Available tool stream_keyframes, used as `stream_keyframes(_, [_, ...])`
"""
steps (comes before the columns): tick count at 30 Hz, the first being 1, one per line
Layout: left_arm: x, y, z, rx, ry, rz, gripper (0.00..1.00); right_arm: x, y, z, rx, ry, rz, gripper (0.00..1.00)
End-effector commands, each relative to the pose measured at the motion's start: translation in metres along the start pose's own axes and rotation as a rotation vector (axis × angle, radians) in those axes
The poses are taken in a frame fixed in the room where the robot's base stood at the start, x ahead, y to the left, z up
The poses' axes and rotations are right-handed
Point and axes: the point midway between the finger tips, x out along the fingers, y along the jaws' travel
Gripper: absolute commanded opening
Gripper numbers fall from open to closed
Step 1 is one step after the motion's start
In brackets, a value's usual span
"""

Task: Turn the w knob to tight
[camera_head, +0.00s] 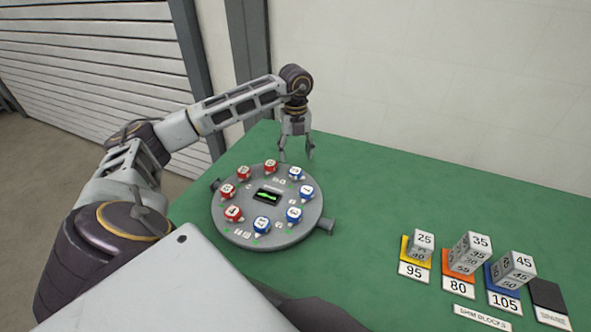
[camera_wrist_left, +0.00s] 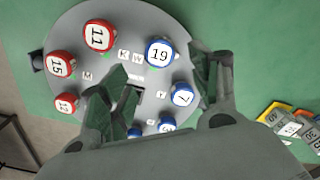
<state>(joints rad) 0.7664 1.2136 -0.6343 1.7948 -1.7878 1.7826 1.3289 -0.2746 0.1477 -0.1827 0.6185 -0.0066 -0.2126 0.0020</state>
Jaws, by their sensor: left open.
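A round grey plate (camera_head: 225,225) carries a ring of red and blue numbered knobs. In the left wrist view, a small W label (camera_wrist_left: 138,57) sits beside the blue knob reading 19 (camera_wrist_left: 159,53). That blue knob also shows at the plate's far right (camera_head: 295,173). A K label (camera_wrist_left: 124,55) lies near the red knob reading 11 (camera_wrist_left: 98,35). My left gripper (camera_head: 296,156) is open, pointing down, above the plate's far edge near the blue 19 knob. Its fingers appear on either side of that knob in the wrist view, apart from it. My right gripper is not seen.
A small dark display (camera_head: 267,197) with a green mark is at the plate's centre. Numbered blocks (camera_head: 468,252) stand on coloured pads at the right, beside a black pad (camera_head: 549,296). The green table (camera_head: 370,190) between is clear. A wall stands behind.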

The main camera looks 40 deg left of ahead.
Motion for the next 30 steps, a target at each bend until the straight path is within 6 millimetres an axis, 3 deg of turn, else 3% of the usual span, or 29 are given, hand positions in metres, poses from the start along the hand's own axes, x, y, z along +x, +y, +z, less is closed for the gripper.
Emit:
stream_keyframes(6, [0.030,0.001,-0.001,0.000,0.002,0.002,0.62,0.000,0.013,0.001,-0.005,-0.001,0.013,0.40])
stream_keyframes(15, [0.065,0.000,-0.001,0.001,0.002,0.002,0.62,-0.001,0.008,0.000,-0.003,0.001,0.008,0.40])
stream_keyframes(30, [0.078,0.000,0.000,0.000,0.000,0.000,0.62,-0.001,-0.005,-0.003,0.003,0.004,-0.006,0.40])
